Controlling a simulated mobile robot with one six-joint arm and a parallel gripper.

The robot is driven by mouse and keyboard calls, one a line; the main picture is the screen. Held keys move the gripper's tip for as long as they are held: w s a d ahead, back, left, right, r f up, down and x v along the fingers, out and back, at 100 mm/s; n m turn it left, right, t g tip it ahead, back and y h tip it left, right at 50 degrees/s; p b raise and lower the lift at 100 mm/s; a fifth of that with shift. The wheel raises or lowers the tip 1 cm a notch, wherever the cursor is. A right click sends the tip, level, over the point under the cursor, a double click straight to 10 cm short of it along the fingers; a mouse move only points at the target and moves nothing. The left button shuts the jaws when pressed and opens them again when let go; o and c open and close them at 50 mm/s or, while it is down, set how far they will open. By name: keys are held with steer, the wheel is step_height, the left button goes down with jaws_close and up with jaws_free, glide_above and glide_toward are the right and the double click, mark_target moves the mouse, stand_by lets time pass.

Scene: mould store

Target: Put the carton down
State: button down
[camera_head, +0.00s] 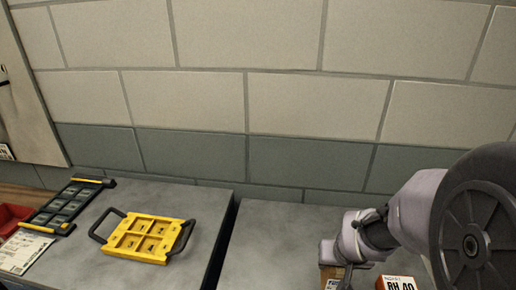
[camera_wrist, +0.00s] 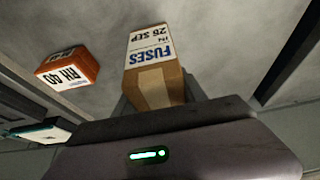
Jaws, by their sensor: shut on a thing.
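A brown cardboard carton (camera_wrist: 160,82) with a white label reading "FUSES" and "26 SEP" is in the wrist view, directly in front of my gripper (camera_wrist: 160,98). My gripper is shut on it, with dark fingers at its sides. In the head view, a part of the carton (camera_head: 333,272) shows at the bottom edge, below my gripper (camera_head: 338,262). Its lower part is cut off there. I cannot tell whether it touches the grey worktop (camera_head: 275,240).
An orange-and-white box (camera_wrist: 68,70) marked "RH 40" stands beside the carton, apart from it. A yellow mould frame (camera_head: 146,240), a black-and-yellow frame (camera_head: 68,206), a paper sheet (camera_head: 25,252) and a red bin (camera_head: 10,219) are at left. The middle worktop is clear.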

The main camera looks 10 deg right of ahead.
steer(key=w+f+b, duration=0.1)
steer(key=w, duration=0.1)
steer(key=w+f+b, duration=0.1)
steer(key=w+f, duration=0.1)
steer(key=w, duration=0.1)
steer(key=w+f+b, duration=0.1)
steer(key=w+f, duration=0.1)
steer(key=w, duration=0.1)
steer(key=shift+a+b, duration=0.3)
steer(key=shift+r, duration=0.2)
steer(key=shift+f, duration=0.1)
steer(key=c, duration=0.6)
jaws_free()
steer(key=shift+c, duration=0.2)
steer(key=shift+s, duration=0.1)
